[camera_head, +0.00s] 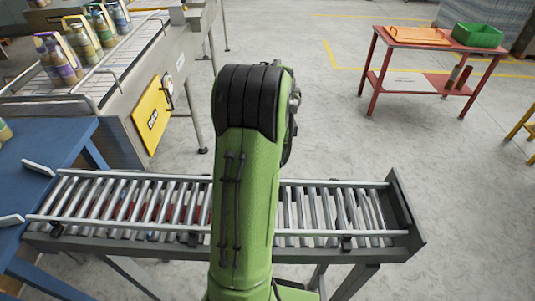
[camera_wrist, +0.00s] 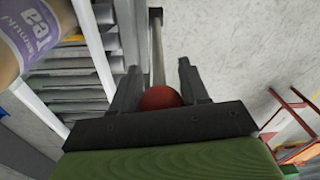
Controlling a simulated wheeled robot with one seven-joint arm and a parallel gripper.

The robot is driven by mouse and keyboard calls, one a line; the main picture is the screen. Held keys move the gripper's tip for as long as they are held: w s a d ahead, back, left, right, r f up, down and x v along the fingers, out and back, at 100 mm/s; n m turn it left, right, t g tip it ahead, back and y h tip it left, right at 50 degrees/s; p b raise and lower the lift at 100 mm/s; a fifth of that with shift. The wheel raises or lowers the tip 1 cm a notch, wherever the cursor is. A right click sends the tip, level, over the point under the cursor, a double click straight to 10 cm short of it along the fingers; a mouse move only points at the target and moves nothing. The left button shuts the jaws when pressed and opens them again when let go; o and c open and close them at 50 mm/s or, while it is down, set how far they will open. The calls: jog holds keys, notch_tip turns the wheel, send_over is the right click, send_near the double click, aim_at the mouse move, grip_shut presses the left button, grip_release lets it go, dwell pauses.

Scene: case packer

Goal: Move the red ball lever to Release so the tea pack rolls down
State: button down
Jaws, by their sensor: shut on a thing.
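In the wrist view the red ball (camera_wrist: 160,98) of the lever sits between the two dark fingers of my gripper (camera_wrist: 158,88), which is shut on it. The lever's grey rod (camera_wrist: 156,45) runs away from the ball toward the top of the picture. Part of a tea bottle (camera_wrist: 35,30) with a purple label shows at the upper left, beside the rollers and apart from my gripper. In the head view my green arm hides my gripper and the lever. No Release mark can be seen.
The roller conveyor (camera_head: 405,232) runs across the front, its right-hand rollers bare, with an end plate at right. A blue table (camera_head: 35,165) adjoins it at left. A machine with a yellow panel (camera_head: 152,117) stands behind. A red table (camera_head: 405,45) stands back right; floor between is clear.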

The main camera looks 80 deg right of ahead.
jog(key=shift+s+d+f+t+p, duration=0.15)
jog(key=shift+s+f+t, duration=0.1)
jog(key=shift+s, duration=0.3)
jog(key=shift+s+d+f+t+p, duration=0.1)
jog(key=shift+s+f+t+p, duration=0.1)
jog(key=shift+s, duration=0.4)
jog(key=shift+s+d+f+t+p, duration=0.15)
jog(key=shift+s+t, duration=0.1)
jog(key=shift+s, duration=0.3)
jog(key=c, duration=0.7)
grip_release()
jog(key=shift+o, duration=0.2)
notch_tip(320, 180, up, 16)
jog(key=s+p, duration=0.1)
jog(key=p, duration=0.2)
jog(key=shift+s+a+f, duration=0.15)
jog(key=shift+s+a, duration=0.1)
jog(key=shift+s, duration=0.05)
